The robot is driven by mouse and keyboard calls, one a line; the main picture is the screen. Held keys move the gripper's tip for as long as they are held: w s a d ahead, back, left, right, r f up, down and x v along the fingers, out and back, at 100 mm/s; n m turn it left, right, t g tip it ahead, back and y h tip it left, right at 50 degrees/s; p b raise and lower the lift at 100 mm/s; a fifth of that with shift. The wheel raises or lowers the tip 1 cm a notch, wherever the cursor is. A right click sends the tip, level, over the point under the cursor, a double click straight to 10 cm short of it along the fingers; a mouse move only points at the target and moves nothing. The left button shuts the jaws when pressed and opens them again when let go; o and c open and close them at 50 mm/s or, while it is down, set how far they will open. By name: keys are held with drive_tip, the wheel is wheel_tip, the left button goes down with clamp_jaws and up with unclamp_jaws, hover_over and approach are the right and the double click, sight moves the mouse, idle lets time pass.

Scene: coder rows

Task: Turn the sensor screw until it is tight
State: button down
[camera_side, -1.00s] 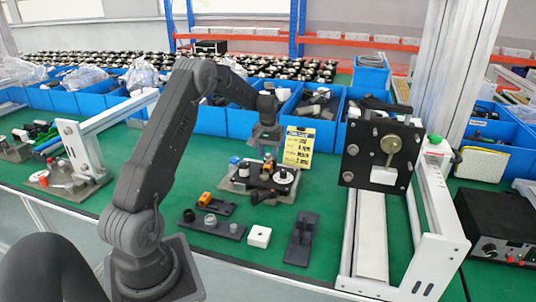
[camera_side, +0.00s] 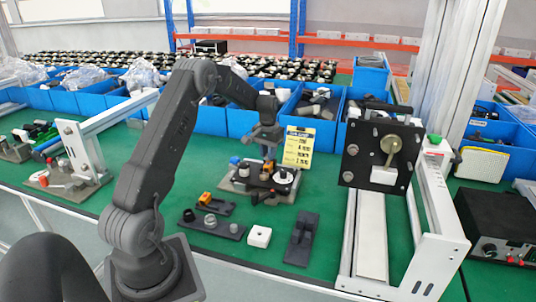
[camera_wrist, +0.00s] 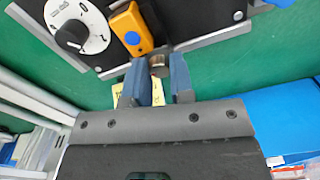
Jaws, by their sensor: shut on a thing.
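In the wrist view, the sensor screw (camera_wrist: 157,62) is a small metallic round knob beside an orange sensor block (camera_wrist: 131,28). The block sits on a black plate (camera_wrist: 200,14) that also carries a white dial with a black knob (camera_wrist: 72,33). My gripper (camera_wrist: 160,70) has its two blue fingers on either side of the screw and is shut on it. In the side view, my gripper (camera_side: 268,153) points down over the back of the fixture (camera_side: 262,184); the screw is too small to tell there.
A yellow label card (camera_side: 299,147) stands just right of my gripper. Blue bins (camera_side: 208,122) line the back. Loose parts, including a white block (camera_side: 259,237) and a dark stand (camera_side: 301,240), lie in front. A metal frame with a black panel (camera_side: 381,155) stands to the right.

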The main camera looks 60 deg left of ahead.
drive_tip(key=c, duration=1.1)
unclamp_jaws()
drive_tip(key=shift+r, duration=0.1)
drive_tip(key=shift+r, duration=2.4)
